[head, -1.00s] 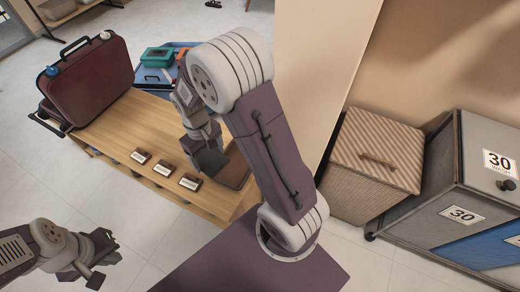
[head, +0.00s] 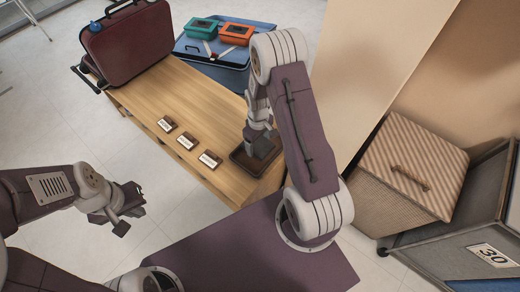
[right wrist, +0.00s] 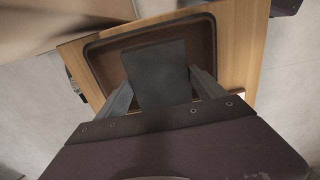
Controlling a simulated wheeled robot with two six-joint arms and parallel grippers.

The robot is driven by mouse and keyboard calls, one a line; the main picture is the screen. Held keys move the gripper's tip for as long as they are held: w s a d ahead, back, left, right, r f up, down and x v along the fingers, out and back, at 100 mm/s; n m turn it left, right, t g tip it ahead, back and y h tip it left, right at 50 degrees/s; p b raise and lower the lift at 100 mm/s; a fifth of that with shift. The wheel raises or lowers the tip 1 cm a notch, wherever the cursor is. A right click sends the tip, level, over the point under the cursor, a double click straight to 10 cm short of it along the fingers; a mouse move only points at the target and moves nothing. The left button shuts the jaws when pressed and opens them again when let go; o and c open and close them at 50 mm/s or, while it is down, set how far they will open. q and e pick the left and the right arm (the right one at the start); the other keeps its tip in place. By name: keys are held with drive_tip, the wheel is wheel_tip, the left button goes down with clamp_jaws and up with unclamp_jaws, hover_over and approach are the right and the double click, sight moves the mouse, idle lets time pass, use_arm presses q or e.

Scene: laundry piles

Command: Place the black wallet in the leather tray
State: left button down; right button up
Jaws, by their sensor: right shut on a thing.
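The black wallet (right wrist: 158,75) is gripped between the two fingers of my right gripper (right wrist: 163,88) in the right wrist view. The brown leather tray (right wrist: 97,66) with a dark rim lies just beyond and beneath the wallet. In the head view my right gripper (head: 262,142) is over the tray (head: 240,164) at the near right end of the wooden table; the wallet there is dark and hard to separate from the tray. I cannot tell whether the wallet touches the tray floor. My left gripper (head: 130,208) is open and empty, left of the table above the floor.
Three small label blocks, one of them the middle block (head: 187,142), line the table's (head: 165,95) front edge. A dark red suitcase (head: 128,42) stands at the far end. Behind is a blue suitcase (head: 215,62) with green and orange boxes. A wicker hamper (head: 405,170) stands right.

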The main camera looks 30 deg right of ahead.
sight(260, 147)
drive_tip(key=shift+w+d+f, duration=0.25)
drive_tip(key=shift+w+d, duration=0.05)
drive_tip(key=shift+d, duration=0.15)
drive_tip(key=shift+f+b, duration=0.85)
drive_tip(key=shift+f, duration=1.15)
drive_tip(key=shift+f, duration=0.2)
drive_tip(key=o, duration=1.4)
drive_tip(key=shift+r, duration=0.2)
